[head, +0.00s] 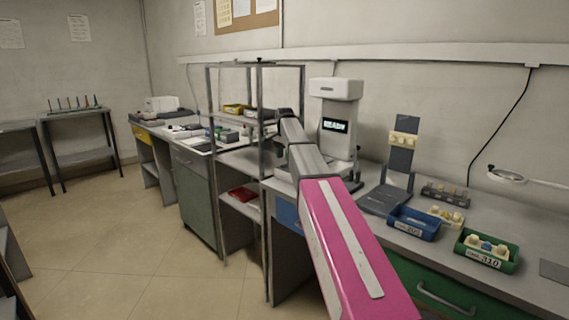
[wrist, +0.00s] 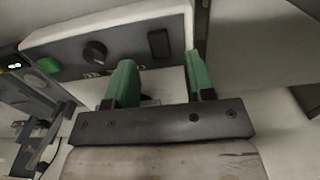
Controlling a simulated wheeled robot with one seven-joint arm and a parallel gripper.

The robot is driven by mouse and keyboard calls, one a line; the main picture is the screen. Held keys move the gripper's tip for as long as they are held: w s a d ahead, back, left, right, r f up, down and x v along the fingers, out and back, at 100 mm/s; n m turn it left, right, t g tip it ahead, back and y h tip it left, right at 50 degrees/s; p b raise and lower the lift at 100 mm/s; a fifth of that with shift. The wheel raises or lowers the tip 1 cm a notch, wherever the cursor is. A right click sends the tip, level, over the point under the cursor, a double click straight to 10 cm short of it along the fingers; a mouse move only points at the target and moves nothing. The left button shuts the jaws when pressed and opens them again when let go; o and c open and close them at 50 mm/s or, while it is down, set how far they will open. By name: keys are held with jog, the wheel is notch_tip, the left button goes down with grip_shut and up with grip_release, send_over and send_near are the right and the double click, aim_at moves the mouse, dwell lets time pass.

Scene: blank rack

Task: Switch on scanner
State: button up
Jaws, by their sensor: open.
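A tall white machine (head: 336,90) with a lit display (head: 335,125) stands on the bench in the head view; it looks like the scanner. In the wrist view a pale housing (wrist: 120,18) carries a dark control panel (wrist: 125,50). On the panel are a round black knob (wrist: 95,51), a black rectangular switch (wrist: 158,43) and a green button (wrist: 48,65). My gripper (wrist: 159,60) is open and empty, its two green fingers apart just below the panel near the switch. Contact cannot be told. In the head view my arm hides the gripper.
A metal shelf frame (head: 208,110) stands left of the machine. To the right are a dark stand (head: 398,160), a blue bin (head: 414,223) and a green bin (head: 487,250) with small parts. Open floor (head: 120,240) lies at the left.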

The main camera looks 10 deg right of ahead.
aim_at(284, 166)
jog(key=shift+f, duration=1.7)
grip_shut()
jog(key=shift+s+a+t+h, duration=0.2)
jog(key=shift+t+h, duration=0.1)
jog(key=shift+h, duration=0.4)
jog(key=shift+w, duration=0.1)
grip_release()
jog(key=shift+r, duration=0.1)
